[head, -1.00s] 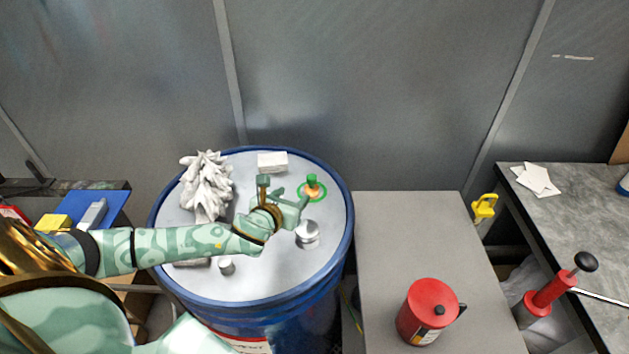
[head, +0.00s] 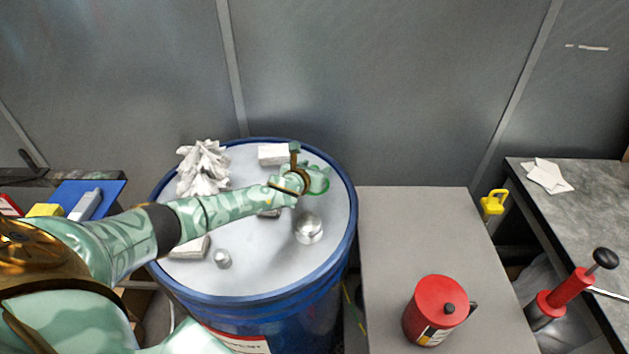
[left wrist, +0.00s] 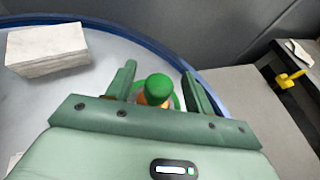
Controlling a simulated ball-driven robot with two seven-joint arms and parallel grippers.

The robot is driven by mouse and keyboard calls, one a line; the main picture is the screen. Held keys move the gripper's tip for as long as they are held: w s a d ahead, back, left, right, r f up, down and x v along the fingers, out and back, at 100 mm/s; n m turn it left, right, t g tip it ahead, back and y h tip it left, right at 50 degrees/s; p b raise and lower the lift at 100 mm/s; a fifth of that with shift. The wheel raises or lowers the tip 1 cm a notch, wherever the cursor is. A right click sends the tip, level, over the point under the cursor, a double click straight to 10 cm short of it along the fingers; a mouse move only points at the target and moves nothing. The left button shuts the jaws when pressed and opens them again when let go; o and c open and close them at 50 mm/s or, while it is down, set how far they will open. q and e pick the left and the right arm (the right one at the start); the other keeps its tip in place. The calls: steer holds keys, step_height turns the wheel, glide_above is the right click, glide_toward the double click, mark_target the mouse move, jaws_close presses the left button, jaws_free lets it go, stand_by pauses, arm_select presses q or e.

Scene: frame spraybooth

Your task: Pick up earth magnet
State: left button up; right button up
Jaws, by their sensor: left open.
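The earth magnet (left wrist: 157,88) appears to be the piece with a round green knob, an orange body and a green round base on the drum lid. In the left wrist view its knob stands between the two fingers of my left gripper (left wrist: 158,80). The fingers are open, one on each side, with a visible gap to the knob. In the head view my left gripper (head: 318,178) is over the magnet near the lid's right back edge and hides most of it. The lower part of the magnet is hidden by the gripper body in the wrist view. My right gripper is not seen.
The blue drum (head: 268,299) also bears a white block (head: 273,154), a crumpled white heap (head: 202,168), a silver round piece (head: 308,229) and a small cylinder (head: 222,259). A grey table (head: 410,230) with a red can (head: 433,312) stands right.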

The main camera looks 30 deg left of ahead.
arm_select(q)
steer(key=shift+r, duration=0.1)
jaws_close()
